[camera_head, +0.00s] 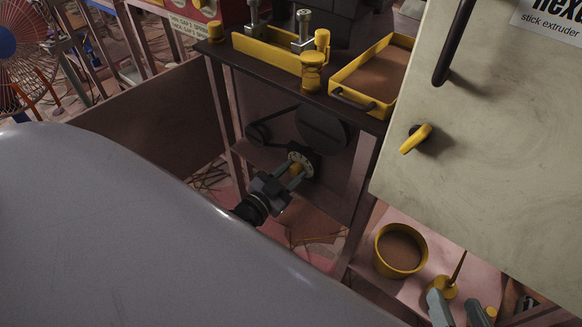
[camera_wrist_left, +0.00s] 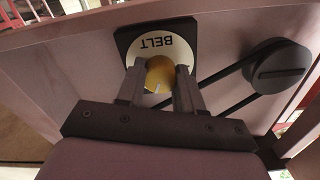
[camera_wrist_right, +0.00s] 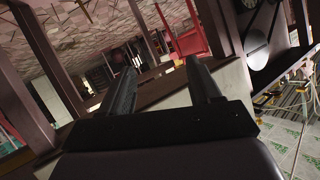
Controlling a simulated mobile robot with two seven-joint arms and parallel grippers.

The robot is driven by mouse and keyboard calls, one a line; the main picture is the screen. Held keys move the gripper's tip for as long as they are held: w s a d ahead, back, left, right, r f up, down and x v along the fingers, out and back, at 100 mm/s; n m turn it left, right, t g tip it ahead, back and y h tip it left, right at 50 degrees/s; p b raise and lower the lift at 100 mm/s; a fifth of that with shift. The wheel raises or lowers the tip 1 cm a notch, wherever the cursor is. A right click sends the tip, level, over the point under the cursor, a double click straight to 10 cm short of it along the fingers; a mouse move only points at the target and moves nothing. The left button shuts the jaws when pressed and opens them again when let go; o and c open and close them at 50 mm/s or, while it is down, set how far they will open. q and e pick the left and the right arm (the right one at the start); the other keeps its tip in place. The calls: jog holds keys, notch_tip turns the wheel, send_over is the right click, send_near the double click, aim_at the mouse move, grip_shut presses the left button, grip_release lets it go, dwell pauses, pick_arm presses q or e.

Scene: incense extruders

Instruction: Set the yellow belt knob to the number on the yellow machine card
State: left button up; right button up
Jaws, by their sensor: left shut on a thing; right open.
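The yellow belt knob (camera_wrist_left: 160,74) sits on a pale round dial (camera_wrist_left: 146,48) marked BELT, on a dark square plate. In the left wrist view the word BELT appears upside down, and the knob has a light pointer line toward the gripper. My left gripper (camera_wrist_left: 163,88) is shut on the knob, one finger on each side. In the head view the left gripper (camera_head: 290,178) reaches the dial (camera_head: 301,166) on the machine's lower panel. The dial numbers are too small to read. My right gripper (camera_wrist_right: 167,78) is open and empty. No card number is legible.
Beside the dial are a dark pulley and belt (camera_wrist_left: 279,66). Above stands the machine's dark table top with a yellow tray (camera_head: 372,78). A pale cabinet door with a yellow handle (camera_head: 415,139) is at right. A yellow bowl (camera_head: 400,251) sits on a low shelf.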

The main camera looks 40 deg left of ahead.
pick_arm(q)
jog(key=shift+m+p, duration=0.55)
jog(key=shift+m, duration=0.55)
pick_arm(e)
jog(key=shift+s+d+r+h, duration=0.25)
jog(key=shift+d+h, duration=0.15)
jog(key=shift+d, duration=0.2)
pick_arm(q)
jog(key=o, duration=1)
jog(key=shift+o, duration=0.2)
jog(key=shift+s, duration=0.55)
jog(key=s+p, duration=0.2)
jog(key=s, duration=0.4)
jog(key=shift+a, duration=0.25)
pick_arm(e)
jog(key=shift+s+d+r+n+h, duration=0.1)
jog(key=shift+s+d+n+h, duration=0.15)
jog(key=shift+d, duration=0.25)
jog(key=shift+s+d+r+n+h, duration=0.15)
jog(key=shift+d+h, duration=0.1)
jog(key=shift+d, duration=0.25)
